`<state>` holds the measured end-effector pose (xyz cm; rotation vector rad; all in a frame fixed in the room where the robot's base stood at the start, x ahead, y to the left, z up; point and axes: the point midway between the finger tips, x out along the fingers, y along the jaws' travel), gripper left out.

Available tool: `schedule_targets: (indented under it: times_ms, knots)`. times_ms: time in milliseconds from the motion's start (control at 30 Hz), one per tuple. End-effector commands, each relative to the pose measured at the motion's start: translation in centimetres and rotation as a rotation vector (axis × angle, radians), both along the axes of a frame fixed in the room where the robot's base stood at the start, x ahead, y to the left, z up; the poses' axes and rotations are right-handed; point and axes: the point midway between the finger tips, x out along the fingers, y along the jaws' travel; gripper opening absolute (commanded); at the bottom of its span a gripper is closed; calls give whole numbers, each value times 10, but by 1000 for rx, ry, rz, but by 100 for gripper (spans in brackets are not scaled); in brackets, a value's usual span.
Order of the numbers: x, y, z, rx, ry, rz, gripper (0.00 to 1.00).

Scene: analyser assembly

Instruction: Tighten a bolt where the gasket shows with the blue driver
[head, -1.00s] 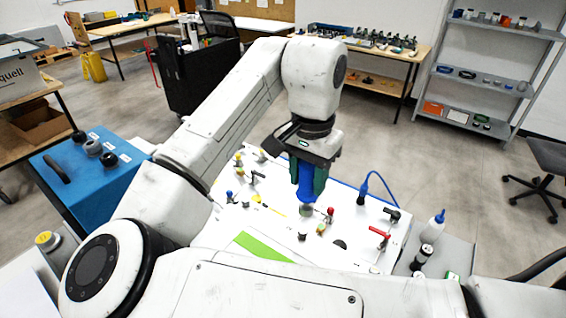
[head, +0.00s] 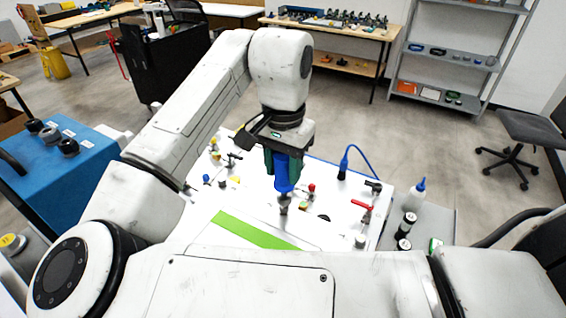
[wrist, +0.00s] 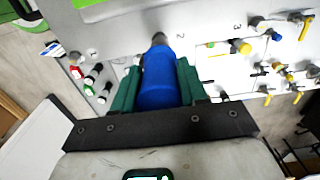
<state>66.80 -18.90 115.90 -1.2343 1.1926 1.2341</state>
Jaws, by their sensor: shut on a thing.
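My gripper (head: 282,170) has green fingers shut on the blue driver (head: 284,178). The driver points down, with its grey metal end (head: 283,203) low over the white panel (head: 330,228). I cannot tell whether that end touches a bolt. In the wrist view the blue driver (wrist: 161,82) sits between the green fingers (wrist: 157,88), with its metal end (wrist: 158,39) over the panel (wrist: 200,20) near a printed "2". The bolt and any showing gasket are too small or hidden to make out.
Around the driver stand a red-topped fitting (head: 311,188), a red lever (head: 361,205) and a blue corded tool (head: 343,168). A green strip (head: 250,231) lies in front. A blue-tipped bottle (head: 414,195) stands at right; a blue box (head: 60,165) at left.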

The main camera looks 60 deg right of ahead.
Motion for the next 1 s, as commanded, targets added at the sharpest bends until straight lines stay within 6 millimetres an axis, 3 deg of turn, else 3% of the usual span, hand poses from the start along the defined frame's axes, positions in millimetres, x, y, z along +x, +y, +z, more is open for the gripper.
schedule_targets:
  times_ms: [1000]
  knots:
    - [0, 0, -7, 0, 0, -11, 0]
